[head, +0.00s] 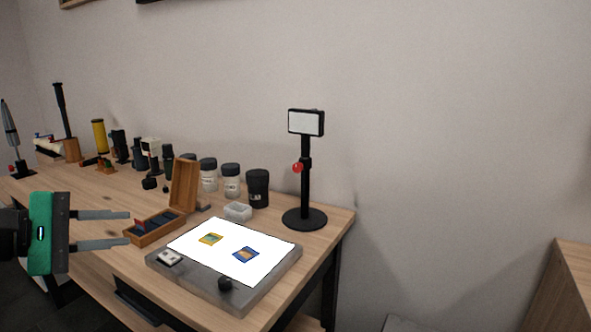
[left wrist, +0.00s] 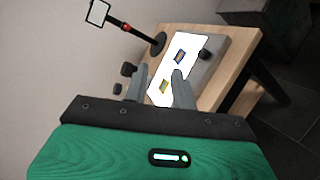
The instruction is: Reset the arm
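My left gripper (head: 130,229) comes in from the left in the head view, with its two grey fingers apart and nothing between them. It is in front of the table's left part, left of the open wooden box. In the left wrist view my left gripper (left wrist: 157,85) points toward the light panel (left wrist: 190,50), fingers spread. In the head view the light panel (head: 225,267) is a bright white sheet on a grey base with a yellow slide (head: 211,239) and a blue slide (head: 246,254) on it. My right gripper does not show.
The wooden table (head: 330,222) runs along the wall. An open wooden box (head: 158,233), a clear tub (head: 237,212), black-lidded jars (head: 231,186) and a lamp on a black stand (head: 305,190) stand on it. Several tools and holders line the back left.

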